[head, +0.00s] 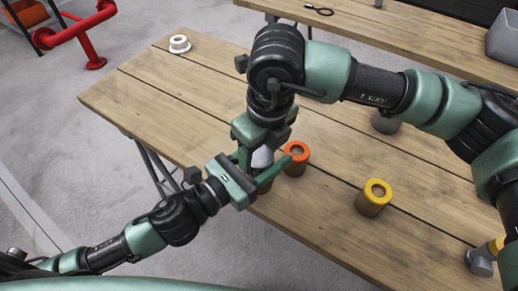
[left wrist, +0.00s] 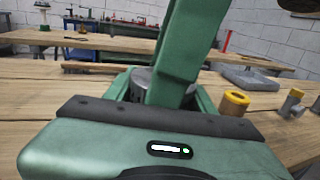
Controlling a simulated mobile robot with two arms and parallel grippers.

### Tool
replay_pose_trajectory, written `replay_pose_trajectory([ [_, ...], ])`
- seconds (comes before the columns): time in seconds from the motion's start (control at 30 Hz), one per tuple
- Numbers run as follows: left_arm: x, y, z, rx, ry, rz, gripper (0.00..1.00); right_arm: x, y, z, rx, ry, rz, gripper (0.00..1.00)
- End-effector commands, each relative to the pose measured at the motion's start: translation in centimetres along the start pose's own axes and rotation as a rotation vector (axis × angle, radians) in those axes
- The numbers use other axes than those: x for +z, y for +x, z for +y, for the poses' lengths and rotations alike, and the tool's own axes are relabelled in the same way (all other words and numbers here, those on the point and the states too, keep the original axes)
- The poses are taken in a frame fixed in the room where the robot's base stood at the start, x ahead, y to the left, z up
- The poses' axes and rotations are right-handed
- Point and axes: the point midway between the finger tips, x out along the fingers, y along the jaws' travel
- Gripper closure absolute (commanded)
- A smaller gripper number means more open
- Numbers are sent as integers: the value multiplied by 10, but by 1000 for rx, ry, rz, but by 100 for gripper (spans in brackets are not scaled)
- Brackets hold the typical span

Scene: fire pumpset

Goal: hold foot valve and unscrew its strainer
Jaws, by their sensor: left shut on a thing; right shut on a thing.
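Both grippers meet over the near edge of the wooden table. Between them is a light grey rounded piece, seemingly the foot valve with its strainer (head: 262,158), mostly hidden by green fingers. My right gripper (head: 266,148) reaches down from above and is shut on its upper part. My left gripper (head: 252,177) comes in from the left and is shut on it lower down. In the left wrist view, a grey cylindrical part (left wrist: 141,78) shows behind the green fingers. I cannot tell where the strainer meets the valve body.
An orange-topped brown cylinder (head: 296,160) stands close right of the grippers; a yellow-topped one (head: 375,198) is farther right. A white flanged ring (head: 179,44) is at the far left.

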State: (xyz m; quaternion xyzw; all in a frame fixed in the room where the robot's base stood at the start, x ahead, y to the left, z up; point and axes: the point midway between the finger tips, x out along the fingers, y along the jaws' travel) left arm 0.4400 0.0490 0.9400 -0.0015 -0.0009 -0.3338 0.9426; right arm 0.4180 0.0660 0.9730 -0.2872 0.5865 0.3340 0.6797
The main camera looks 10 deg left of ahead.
Motion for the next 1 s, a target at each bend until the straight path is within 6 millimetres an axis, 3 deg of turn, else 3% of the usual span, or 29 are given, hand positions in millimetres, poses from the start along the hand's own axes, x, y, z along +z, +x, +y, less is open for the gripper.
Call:
replay_pose_trajectory([
  [0.93, -1, 0, 5, 12, 5, 4, 100, -2, 0, -3, -6, 9, 7, 93],
  [0.97, -1, 0, 5, 12, 5, 4, 100, -2, 0, -3, -6, 9, 7, 39],
  [1.0, -1, 0, 4, 11, 5, 4, 100, -2, 0, -3, -6, 9, 6, 28],
])
